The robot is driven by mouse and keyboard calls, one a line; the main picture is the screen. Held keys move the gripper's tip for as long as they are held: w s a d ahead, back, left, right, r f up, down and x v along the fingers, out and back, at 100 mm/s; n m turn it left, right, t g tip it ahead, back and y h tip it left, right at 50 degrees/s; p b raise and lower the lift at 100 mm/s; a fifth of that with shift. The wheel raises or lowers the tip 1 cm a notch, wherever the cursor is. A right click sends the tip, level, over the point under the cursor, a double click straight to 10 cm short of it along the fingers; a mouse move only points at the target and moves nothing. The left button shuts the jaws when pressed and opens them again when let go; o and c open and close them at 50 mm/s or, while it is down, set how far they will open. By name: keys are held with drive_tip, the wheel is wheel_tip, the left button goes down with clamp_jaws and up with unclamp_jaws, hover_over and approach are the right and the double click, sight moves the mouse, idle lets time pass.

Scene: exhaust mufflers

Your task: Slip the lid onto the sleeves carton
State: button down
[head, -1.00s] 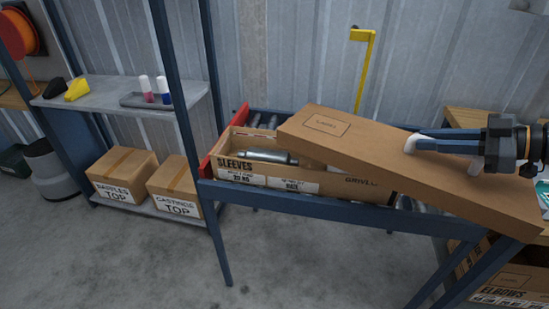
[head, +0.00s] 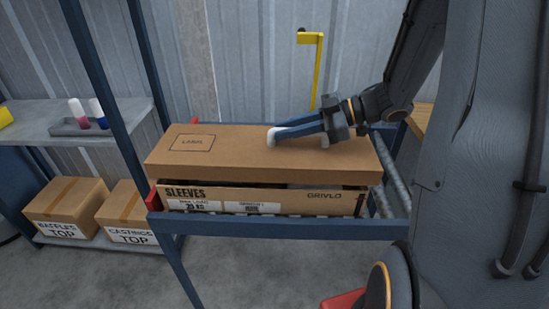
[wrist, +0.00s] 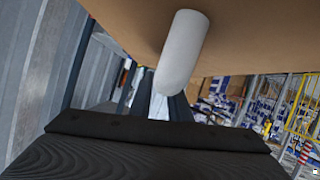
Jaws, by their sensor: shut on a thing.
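The cardboard lid (head: 225,152) lies over the sleeves carton (head: 300,201) in the head view, nearly level and roughly lined up with it. In the wrist view one pale fingertip (wrist: 182,55) shows against the brown lid (wrist: 120,22). The far finger and the carton's inside are mostly hidden.
The carton stands on a blue-framed roller stand (head: 290,228) with a red end stop (head: 153,200) at left. A yellow post (head: 316,70) rises behind. Two labelled boxes, baffles (head: 67,207) and castings (head: 128,212), sit on a low shelf at left.

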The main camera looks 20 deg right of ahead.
sight(294, 147)
drive_tip(key=f, duration=0.2)
drive_tip(key=shift+a+f, duration=0.3)
drive_tip(key=shift+a, duration=0.1)
drive_tip(key=shift+f, duration=1.9)
drive_tip(key=shift+f, duration=0.15)
drive_tip(key=shift+f, duration=0.3)
drive_tip(key=c, duration=1.7)
unclamp_jaws()
drive_tip(key=shift+d, duration=0.1)
drive_tip(key=shift+o, duration=0.2)
drive_tip(key=shift+d+r, duration=0.15)
drive_tip(key=shift+r, duration=0.4)
drive_tip(key=v, duration=1.1)
drive_tip(key=shift+s+d+r+b, duration=0.15)
drive_tip(key=shift+d+b, duration=0.15)
drive_tip(key=shift+b, duration=0.05)
